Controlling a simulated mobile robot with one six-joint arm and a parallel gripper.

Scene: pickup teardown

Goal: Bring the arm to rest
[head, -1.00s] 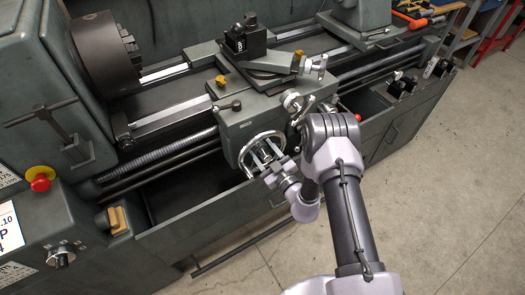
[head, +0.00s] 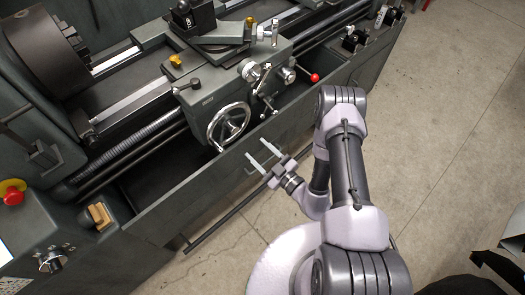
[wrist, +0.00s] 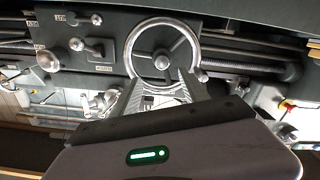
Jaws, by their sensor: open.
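My gripper (head: 264,155) is open and empty in the head view, apart from the lathe's front. Its two pale fingers point toward the lathe's handwheel (head: 229,127), with a clear gap between them and the wheel. In the wrist view my gripper (wrist: 159,82) reaches up from the bottom, and the handwheel (wrist: 163,36) shows beyond the fingertips. My arm is folded at the elbow and stands over the floor in front of the lathe.
The lathe carriage (head: 212,88) has small levers and a red-knobbed handle (head: 314,77). The chip tray's edge (head: 190,196) runs along the front. A red stop button (head: 13,196) is at the left. Concrete floor (head: 440,150) is free at the right.

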